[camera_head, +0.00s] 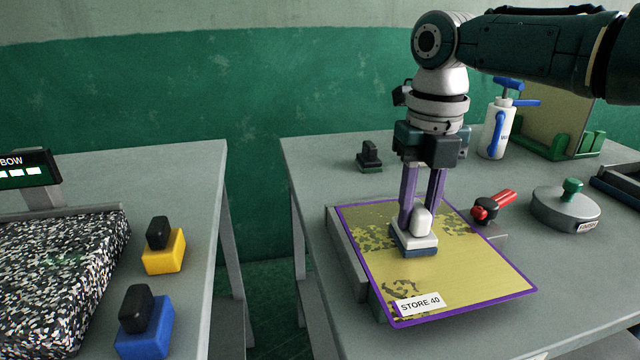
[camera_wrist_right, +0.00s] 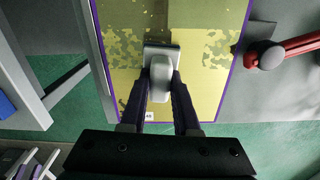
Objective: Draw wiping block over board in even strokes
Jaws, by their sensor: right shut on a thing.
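The board (camera_head: 480,266) is yellow with a purple edge and a "STORE 40" label, and lies on the right table. Dark speckled patches show at its left, across its middle and near the label. The wiping block (camera_head: 416,243) has a white handle and a grey-blue base and sits on the board left of centre. My right gripper (camera_head: 422,222) is shut on the block's handle from above. In the right wrist view the block (camera_wrist_right: 161,56) is between the fingers, with speckled patches on both sides of it and a plainer band beyond. My left gripper is not in view.
A red-handled tool (camera_head: 490,206) lies close to the board's right edge. A round grey lidded pot (camera_head: 566,208) is to the right. Yellow (camera_head: 164,250) and blue (camera_head: 146,325) blocks are on the left table.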

